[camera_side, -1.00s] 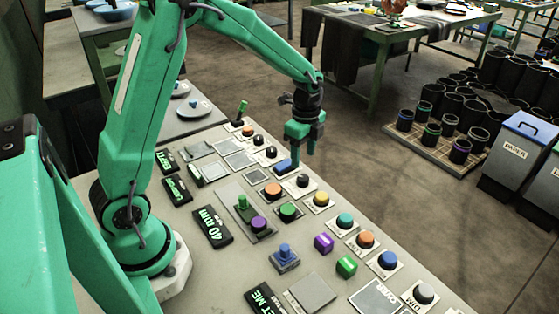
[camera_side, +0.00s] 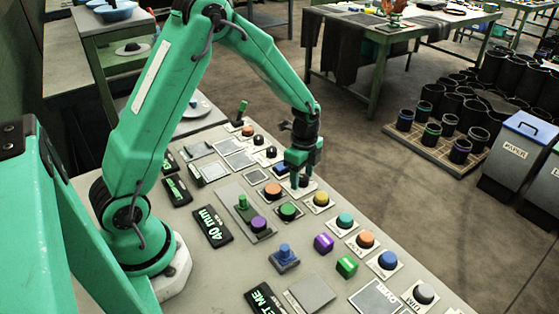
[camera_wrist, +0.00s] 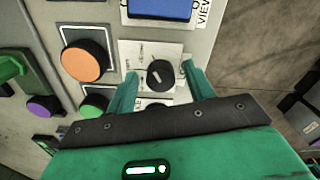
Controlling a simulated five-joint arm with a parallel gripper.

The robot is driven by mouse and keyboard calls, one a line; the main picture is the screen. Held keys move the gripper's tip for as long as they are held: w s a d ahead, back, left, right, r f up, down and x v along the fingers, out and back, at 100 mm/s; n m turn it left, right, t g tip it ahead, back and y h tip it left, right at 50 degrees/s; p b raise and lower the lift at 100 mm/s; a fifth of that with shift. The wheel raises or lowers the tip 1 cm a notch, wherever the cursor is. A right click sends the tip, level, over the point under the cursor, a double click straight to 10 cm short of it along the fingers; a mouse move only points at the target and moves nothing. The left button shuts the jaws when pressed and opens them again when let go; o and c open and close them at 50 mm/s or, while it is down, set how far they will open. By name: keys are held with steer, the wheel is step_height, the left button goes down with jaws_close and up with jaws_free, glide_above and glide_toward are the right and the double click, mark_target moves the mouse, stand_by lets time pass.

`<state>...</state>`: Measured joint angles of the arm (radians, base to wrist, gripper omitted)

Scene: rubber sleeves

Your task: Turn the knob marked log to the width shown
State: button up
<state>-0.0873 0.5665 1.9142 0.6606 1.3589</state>
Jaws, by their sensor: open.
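My gripper (camera_side: 303,168) points down over a black knob (camera_side: 303,181) near the panel's far right edge. In the wrist view the same black knob (camera_wrist: 160,74), with a pale pointer line, sits on a white plate between the two open fingers of my gripper (camera_wrist: 158,70). A gap shows on each side of the knob. The print around it is too small to read, so I cannot tell if it says log. A black display (camera_side: 213,228) reads 40 mm.
An orange button (camera_wrist: 84,61) lies left of the knob and a blue button (camera_wrist: 160,9) beyond it. A green button (camera_side: 289,210) and a yellow button (camera_side: 321,199) stand nearby. Two more black knobs are farther back.

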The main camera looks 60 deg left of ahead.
steer(key=c, duration=1)
